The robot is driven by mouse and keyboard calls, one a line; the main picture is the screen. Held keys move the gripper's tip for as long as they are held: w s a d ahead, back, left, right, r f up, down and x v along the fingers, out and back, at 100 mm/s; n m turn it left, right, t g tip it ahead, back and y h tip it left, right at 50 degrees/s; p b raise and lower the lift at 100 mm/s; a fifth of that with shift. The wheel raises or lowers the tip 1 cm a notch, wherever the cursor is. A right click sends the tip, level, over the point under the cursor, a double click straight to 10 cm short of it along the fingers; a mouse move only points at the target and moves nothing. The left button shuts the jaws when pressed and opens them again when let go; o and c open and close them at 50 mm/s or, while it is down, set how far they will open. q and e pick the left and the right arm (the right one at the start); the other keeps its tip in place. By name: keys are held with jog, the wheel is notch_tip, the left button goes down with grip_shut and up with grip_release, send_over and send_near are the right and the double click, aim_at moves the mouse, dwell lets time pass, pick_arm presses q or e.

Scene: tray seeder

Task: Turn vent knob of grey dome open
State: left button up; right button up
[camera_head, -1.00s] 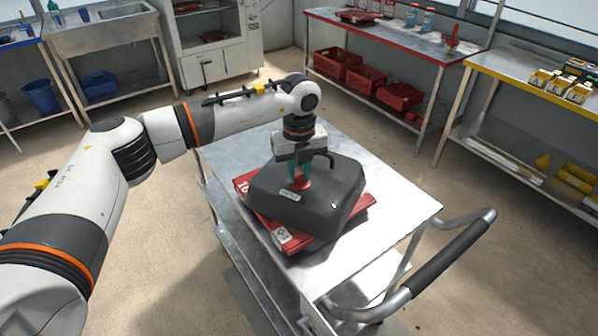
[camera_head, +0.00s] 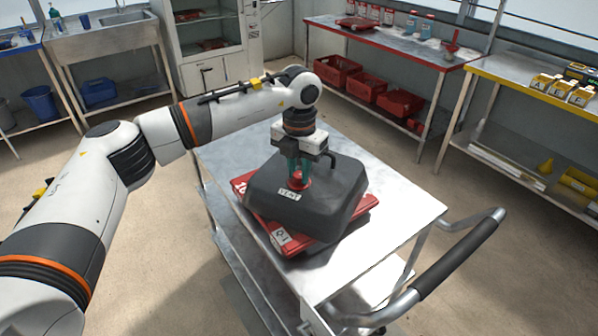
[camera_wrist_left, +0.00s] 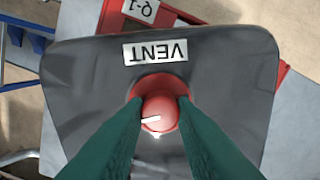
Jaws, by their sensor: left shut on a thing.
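The grey dome (camera_head: 328,205) sits on a red tray (camera_head: 283,239) on the metal cart. The red vent knob (camera_head: 298,181) is on the dome's top, behind a white VENT label (camera_head: 289,193). My left gripper (camera_head: 299,178) points down with its green fingers shut on the knob. In the left wrist view the knob (camera_wrist_left: 159,112) is between the two fingertips, with a white pointer mark aimed to the left. The VENT label (camera_wrist_left: 155,51) reads upside down there. My right gripper is not in view.
The cart top (camera_head: 397,203) is bare to the right of the dome, and the cart's handle (camera_head: 455,262) is at the right front. A red bench (camera_head: 388,40) and a yellow-edged bench (camera_head: 520,80) stand behind. A sink (camera_head: 100,30) is at the back left.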

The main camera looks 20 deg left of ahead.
aim_at(299, 174)
pick_arm(q)
jog(key=shift+m, duration=1)
jog(key=o, duration=1)
notch_tip(299, 174, up, 12)
jog(key=b, duration=0.1)
jog(key=shift+b, duration=0.3)
